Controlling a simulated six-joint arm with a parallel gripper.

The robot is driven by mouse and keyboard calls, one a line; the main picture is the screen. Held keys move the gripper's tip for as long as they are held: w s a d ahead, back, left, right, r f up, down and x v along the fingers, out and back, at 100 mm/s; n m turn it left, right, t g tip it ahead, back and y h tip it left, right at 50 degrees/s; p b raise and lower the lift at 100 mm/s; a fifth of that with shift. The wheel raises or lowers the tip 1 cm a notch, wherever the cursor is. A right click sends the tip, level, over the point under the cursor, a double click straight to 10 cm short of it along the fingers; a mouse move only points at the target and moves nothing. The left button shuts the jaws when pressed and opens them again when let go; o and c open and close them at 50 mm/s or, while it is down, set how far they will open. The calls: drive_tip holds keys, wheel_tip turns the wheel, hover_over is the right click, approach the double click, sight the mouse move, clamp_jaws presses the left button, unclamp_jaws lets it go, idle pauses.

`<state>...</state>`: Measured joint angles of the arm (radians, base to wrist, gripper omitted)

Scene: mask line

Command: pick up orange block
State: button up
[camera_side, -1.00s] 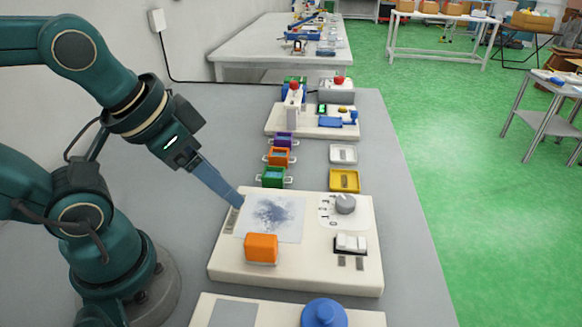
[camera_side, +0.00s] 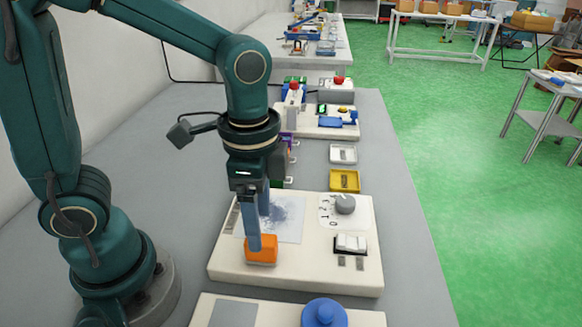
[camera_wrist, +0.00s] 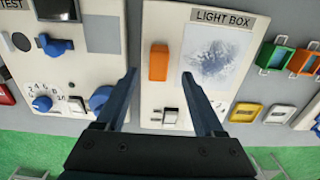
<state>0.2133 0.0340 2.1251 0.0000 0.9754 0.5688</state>
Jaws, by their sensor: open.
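The orange block (camera_side: 261,250) sits on the near left part of a cream panel (camera_side: 310,278). In the wrist view the orange block (camera_wrist: 159,62) stands beside the panel's speckled grey picture and lies beyond the fingertips, between their lines. My gripper (camera_side: 259,222) points down over the block in the side view, and one finger overlaps the block's left part there. In the wrist view my gripper (camera_wrist: 160,72) is open with nothing between its fingers. Whether a finger touches the block I cannot tell.
The panel, marked LIGHT BOX (camera_wrist: 222,20), also carries a grey knob (camera_side: 345,204) and a white rocker switch (camera_side: 350,244). A yellow tray (camera_side: 344,180) and a white tray (camera_side: 343,153) stand behind it. Another panel with a blue knob (camera_side: 324,314) is in front.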

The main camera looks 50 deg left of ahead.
drive_tip(key=shift+f, duration=2.6)
clamp_jaws()
